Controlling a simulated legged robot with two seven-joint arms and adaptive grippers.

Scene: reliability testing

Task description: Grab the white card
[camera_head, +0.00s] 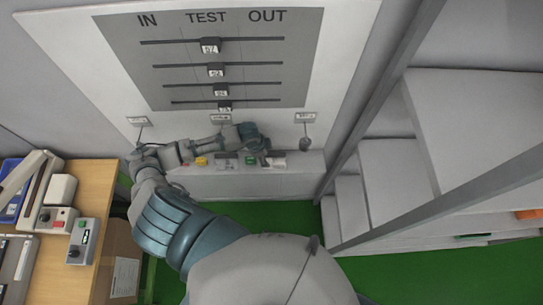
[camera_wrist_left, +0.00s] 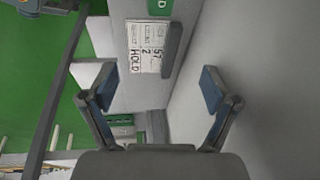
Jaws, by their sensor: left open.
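The white card (camera_wrist_left: 145,47) has black print, with "HOLD" and "2" readable. It sits in a dark-edged holder on the grey ledge, ahead of my left gripper in the left wrist view. In the head view a small white patch (camera_head: 278,162) on the ledge, just right of and below the gripper, looks like this card. My left gripper (camera_wrist_left: 157,88) is open and empty, its two blue-padded fingers apart. The card lies beyond the fingertips, not between them. In the head view the left gripper (camera_head: 256,146) is small, over the ledge. My right gripper is not in view.
The grey ledge (camera_head: 230,184) runs under a wall panel (camera_head: 230,55) marked IN, TEST, OUT with sliders.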

